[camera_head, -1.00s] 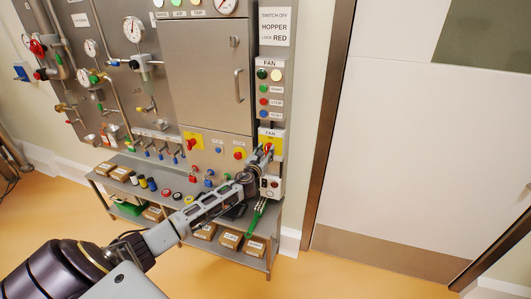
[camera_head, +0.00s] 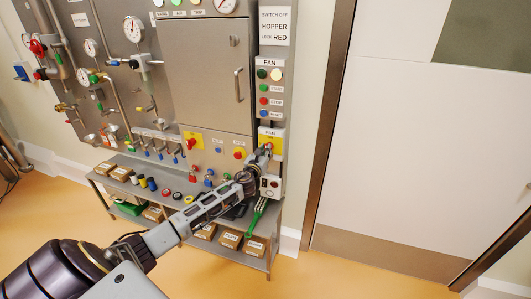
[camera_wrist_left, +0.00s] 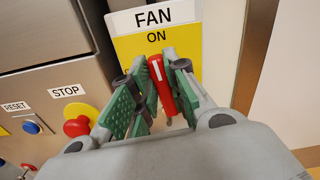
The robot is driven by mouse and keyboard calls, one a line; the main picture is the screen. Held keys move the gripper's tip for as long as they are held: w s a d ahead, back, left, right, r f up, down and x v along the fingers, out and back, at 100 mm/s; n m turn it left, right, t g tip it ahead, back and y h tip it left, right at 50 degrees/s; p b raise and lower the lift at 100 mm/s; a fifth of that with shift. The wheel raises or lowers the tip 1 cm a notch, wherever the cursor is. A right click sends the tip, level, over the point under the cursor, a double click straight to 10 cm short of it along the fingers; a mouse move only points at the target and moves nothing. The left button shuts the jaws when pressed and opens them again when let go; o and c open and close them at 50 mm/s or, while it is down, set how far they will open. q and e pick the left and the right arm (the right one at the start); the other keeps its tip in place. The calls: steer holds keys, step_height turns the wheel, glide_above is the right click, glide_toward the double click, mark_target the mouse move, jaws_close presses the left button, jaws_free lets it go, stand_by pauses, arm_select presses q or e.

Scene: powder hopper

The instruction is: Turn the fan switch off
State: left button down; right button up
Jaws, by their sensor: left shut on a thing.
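The fan switch has a red handle (camera_wrist_left: 160,82) with a white line on it, on a yellow plate (camera_wrist_left: 132,46) under a FAN label (camera_wrist_left: 152,15). The word ON shows above the handle. In the wrist view the handle stands nearly upright, its top leaning slightly left. My left gripper (camera_wrist_left: 156,90) is shut on the handle, with its green-padded fingers on either side. In the head view, my left gripper (camera_head: 262,160) is at the yellow FAN plate (camera_head: 276,136) and hides much of the handle. My right gripper is not in view.
A red STOP button (camera_wrist_left: 76,126) and a blue RESET button (camera_wrist_left: 31,127) are left of the switch. FAN lamps and buttons (camera_head: 264,88) are above it. A shelf (camera_head: 150,178) with boxes and locks stands below. A door (camera_head: 415,150) is at the right.

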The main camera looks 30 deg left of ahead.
arm_select(q)
steer(key=shift+s+a+f+n+b, duration=0.15)
steer(key=shift+n+b, duration=0.15)
steer(key=shift+n, duration=2.45)
steer(key=shift+w+a+f+n+b, duration=0.15)
steer(key=shift+n+b, duration=0.15)
steer(key=shift+n, duration=2.5)
steer(key=shift+s+a+f+n+b, duration=0.15)
steer(key=shift+n+b, duration=0.15)
steer(key=shift+n, duration=2.45)
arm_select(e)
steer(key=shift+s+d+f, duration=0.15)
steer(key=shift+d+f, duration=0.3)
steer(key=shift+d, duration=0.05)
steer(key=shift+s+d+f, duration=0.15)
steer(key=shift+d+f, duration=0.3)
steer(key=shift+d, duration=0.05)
